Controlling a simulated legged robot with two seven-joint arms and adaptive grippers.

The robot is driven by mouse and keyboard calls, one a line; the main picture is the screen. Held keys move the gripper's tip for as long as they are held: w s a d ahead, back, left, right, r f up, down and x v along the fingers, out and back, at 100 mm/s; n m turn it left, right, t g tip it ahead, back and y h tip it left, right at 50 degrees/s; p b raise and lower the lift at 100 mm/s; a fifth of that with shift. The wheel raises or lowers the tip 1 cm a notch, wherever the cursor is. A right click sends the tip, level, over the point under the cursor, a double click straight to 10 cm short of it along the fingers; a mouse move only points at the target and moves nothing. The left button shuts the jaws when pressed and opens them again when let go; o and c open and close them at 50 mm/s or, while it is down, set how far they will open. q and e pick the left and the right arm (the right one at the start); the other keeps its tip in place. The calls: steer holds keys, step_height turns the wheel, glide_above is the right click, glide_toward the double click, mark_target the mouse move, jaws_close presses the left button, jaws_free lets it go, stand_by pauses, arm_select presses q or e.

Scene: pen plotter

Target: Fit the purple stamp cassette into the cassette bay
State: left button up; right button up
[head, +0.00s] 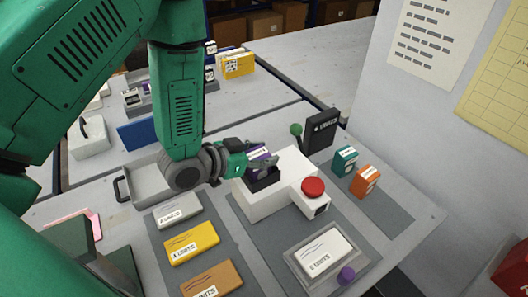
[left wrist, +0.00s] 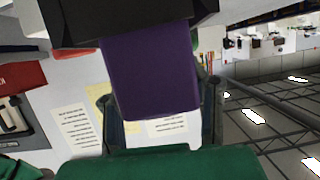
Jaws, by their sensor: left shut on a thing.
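The purple stamp cassette (head: 258,154) is at the dark cassette bay (head: 263,181) on top of the white plotter (head: 262,203). My left gripper (head: 262,163) is shut on it. In the left wrist view the purple cassette (left wrist: 150,70) is between the two fingers (left wrist: 160,118), and its far end meets a dark block (left wrist: 125,18). How deep it sits in the bay is hidden by the gripper. My right gripper is not in view.
Teal (head: 345,160) and orange (head: 365,180) cassettes stand to the right.

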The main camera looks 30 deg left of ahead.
arm_select(q)
steer(key=shift+w+d+r, duration=0.1)
steer(key=shift+d, duration=0.05)
steer(key=o, duration=1.2)
steer(key=shift+d, duration=0.3)
steer(key=shift+a, duration=0.45)
steer(key=shift+s+a+r, duration=0.1)
steer(key=shift+s+a, duration=0.15)
steer(key=shift+s, duration=0.1)
steer(key=v, duration=0.7)
steer(key=shift+s+d+r+b, duration=0.1)
steer(key=shift+s+d+b, duration=0.1)
steer(key=shift+b, duration=0.1)
steer(key=shift+p+v, duration=1.55)
steer(key=shift+v, duration=0.45)
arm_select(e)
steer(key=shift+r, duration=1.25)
arm_select(q)
steer(key=shift+w, duration=0.15)
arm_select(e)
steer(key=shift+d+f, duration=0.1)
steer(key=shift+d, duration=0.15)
